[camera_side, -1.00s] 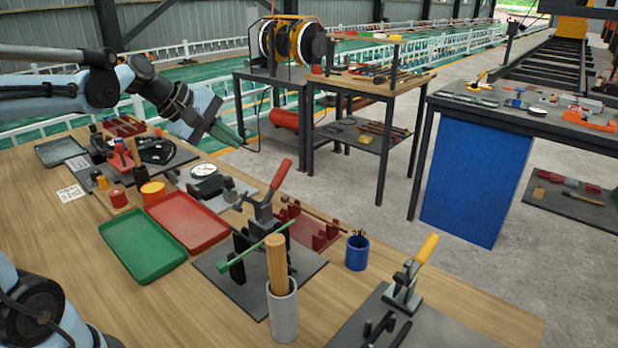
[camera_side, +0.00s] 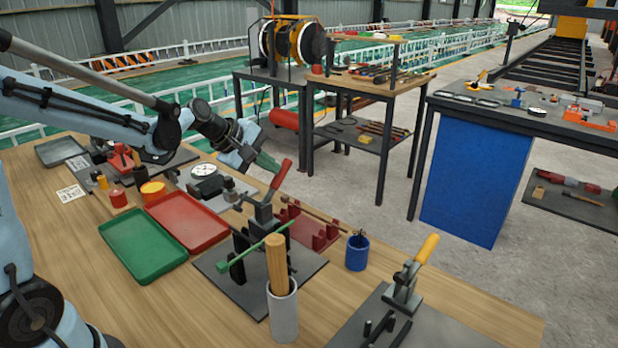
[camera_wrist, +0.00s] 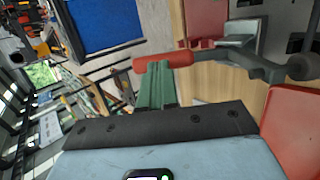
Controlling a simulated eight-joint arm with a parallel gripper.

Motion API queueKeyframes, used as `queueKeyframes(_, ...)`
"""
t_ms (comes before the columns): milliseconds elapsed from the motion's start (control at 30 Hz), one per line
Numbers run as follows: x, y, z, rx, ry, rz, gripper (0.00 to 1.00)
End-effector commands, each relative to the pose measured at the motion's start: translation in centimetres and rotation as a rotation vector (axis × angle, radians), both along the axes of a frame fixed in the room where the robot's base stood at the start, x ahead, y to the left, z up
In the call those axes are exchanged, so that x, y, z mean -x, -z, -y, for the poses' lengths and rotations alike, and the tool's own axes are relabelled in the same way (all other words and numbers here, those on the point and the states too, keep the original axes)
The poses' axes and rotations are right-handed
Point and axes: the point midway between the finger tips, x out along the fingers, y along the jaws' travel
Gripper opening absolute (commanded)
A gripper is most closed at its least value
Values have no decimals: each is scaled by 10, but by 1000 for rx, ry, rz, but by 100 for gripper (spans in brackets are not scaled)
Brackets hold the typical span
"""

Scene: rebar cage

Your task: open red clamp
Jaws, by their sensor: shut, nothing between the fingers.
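The red clamp is a toggle clamp with a red handle (camera_side: 281,175) tilted up and to the right, on a grey body (camera_side: 262,210) above a dark base plate (camera_side: 228,283). A green rod (camera_side: 256,250) lies across the fixture under the clamp. My gripper (camera_side: 270,163) is shut and empty, its green fingers just left of the red handle's upper end. In the wrist view, the green fingers (camera_wrist: 156,85) reach close to the red handle (camera_wrist: 165,61). I cannot tell whether they touch it.
Red (camera_side: 188,222) and green (camera_side: 143,246) trays lie left of the clamp. A grey cylinder (camera_side: 284,312) with wooden sticks stands in front. A blue cup (camera_side: 357,252) and a yellow-handled clamp (camera_side: 414,277) are to the right.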

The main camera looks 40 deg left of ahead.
Motion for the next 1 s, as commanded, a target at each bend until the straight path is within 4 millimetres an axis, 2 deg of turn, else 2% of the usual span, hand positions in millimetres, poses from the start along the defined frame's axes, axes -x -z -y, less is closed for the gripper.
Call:
queueKeyframes(467,-3,1,0,1,1,-21,0)
queueKeyframes(1000,-30,17,0,0,0,-346,0)
